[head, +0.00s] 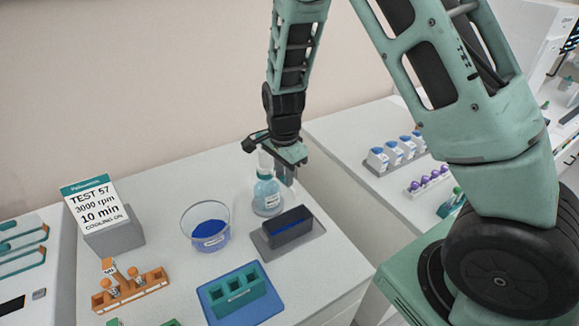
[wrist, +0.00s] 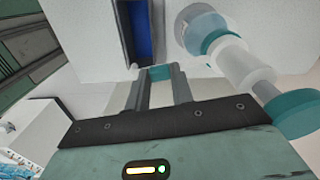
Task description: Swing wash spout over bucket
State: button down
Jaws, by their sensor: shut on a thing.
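The wash bottle (head: 267,196), clear with blue liquid and a white label, stands on the white bench in the head view. In the wrist view its body, white neck (wrist: 247,66) and teal cap (wrist: 303,113) show at the right. My gripper (head: 287,176) is beside the bottle's top. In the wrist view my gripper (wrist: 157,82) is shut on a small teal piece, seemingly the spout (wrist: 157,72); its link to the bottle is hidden.
The bucket stands on a grey pad (head: 264,251). A glass bowl of blue liquid (head: 209,237) is close left. A teal rack (head: 239,293) on a blue mat and an orange rack (head: 130,292) are nearer. A sign (head: 97,207) stands at left. Bottles and purple-capped tubes occupy the right bench.

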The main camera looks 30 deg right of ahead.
jog(key=shift+a+m+p, duration=0.5)
jog(key=shift+a+m, duration=0.3)
jog(key=shift+m, duration=0.3)
jog(key=c, duration=1.5)
grip_release()
notch_tip(320, 180, up, 18)
jog(key=b, duration=0.3)
jog(key=shift+f, duration=0.25)
